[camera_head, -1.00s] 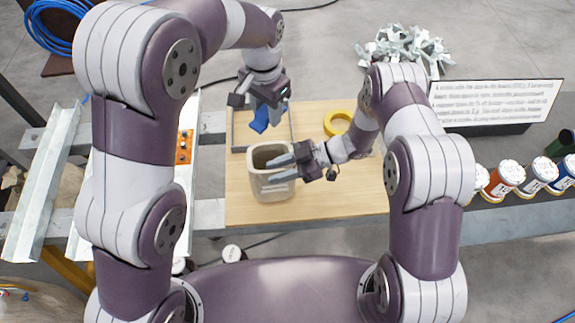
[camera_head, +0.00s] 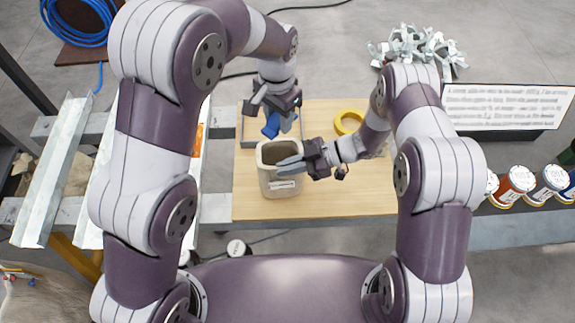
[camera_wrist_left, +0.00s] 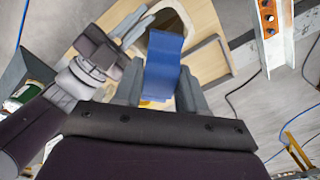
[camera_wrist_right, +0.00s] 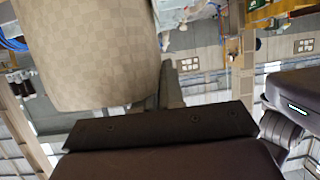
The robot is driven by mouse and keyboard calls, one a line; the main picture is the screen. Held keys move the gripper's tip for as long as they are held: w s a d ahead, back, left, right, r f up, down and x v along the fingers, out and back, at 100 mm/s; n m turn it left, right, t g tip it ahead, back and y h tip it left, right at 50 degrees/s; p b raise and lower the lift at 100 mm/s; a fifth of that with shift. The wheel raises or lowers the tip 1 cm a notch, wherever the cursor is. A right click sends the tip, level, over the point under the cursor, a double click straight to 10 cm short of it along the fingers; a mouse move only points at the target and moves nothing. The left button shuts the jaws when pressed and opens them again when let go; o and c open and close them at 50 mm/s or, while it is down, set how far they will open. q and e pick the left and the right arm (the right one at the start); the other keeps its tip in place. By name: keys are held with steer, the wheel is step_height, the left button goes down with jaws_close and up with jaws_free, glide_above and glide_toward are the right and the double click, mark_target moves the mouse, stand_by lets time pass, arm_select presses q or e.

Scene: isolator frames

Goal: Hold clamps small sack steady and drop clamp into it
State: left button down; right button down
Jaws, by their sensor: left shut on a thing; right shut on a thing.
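The small sack (camera_head: 281,186) is a beige, open-topped container with a white label, standing upright on the wooden board. My right gripper (camera_head: 290,165) is shut on its rim wall from the right side. In the right wrist view the sack's checked cloth side (camera_wrist_right: 95,50) fills the upper left. My left gripper (camera_head: 279,117) is shut on the blue clamp (camera_head: 271,125), held above the board behind the sack. In the left wrist view the clamp (camera_wrist_left: 162,65) sits between the fingers, and the sack is partly hidden behind it.
A yellow tape ring (camera_head: 348,121) lies on the board (camera_head: 350,190) behind my right forearm. A grey metal frame (camera_head: 243,128) is at the board's back left. Labelled jars (camera_head: 514,185), a sign (camera_head: 505,106) and a pile of metal pieces (camera_head: 415,48) are to the right.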

arm_select(q)
steer(key=shift+f, duration=4.6)
steer(key=c, duration=0.6)
jaws_free()
steer(key=shift+o, duration=0.2)
step_height(320, 180, up, 12)
